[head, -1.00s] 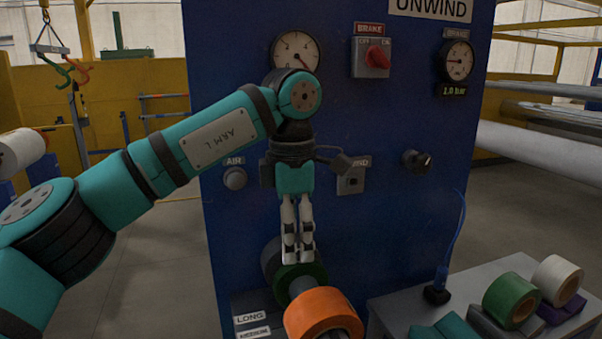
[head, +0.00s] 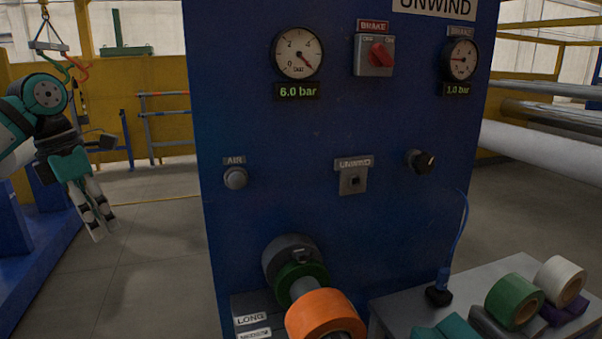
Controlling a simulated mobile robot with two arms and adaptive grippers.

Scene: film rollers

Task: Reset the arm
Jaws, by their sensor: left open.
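My left gripper (head: 105,228) hangs at the left side of the head view, fingers pointing down and slightly right. It is open and empty, well apart from the blue unwind panel (head: 330,120). The rest of my left arm runs out of the picture at the left edge. My right gripper is not in view.
The panel carries two gauges, a red brake switch (head: 378,54), an AIR button (head: 235,178) and a black knob (head: 420,161). An orange roll (head: 325,315) and a green ring (head: 300,283) sit on the shaft below. A grey table (head: 400,294) with several rolls stands at right.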

